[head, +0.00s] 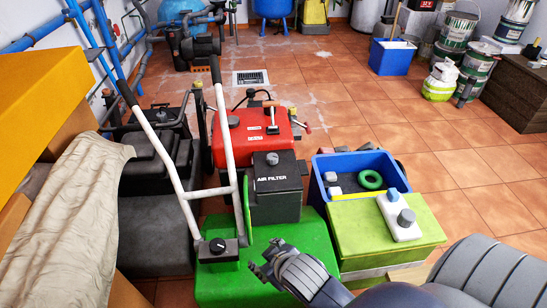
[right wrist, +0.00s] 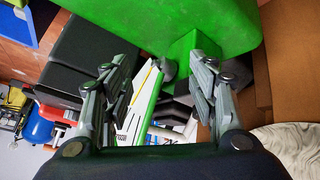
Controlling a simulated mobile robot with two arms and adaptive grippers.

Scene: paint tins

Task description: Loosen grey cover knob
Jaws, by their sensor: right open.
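The air filter cover (head: 277,180) is a black box lettered "AIR FILTER" on the green machine (head: 215,285). The grey cover knob (head: 272,158) sits on its upper part. My right gripper (head: 262,261) is below and in front of the cover, over the green deck, apart from the knob. In the right wrist view its two fingers (right wrist: 160,82) are spread with nothing gripped. Green bodywork (right wrist: 180,30) and dark box shapes (right wrist: 85,60) show beyond them; I cannot tell the cover knob there. My left gripper is not in view.
A white handlebar (head: 230,140) rises left of the cover, with a red engine (head: 260,132) behind. A cloth (head: 70,220) hangs at left.

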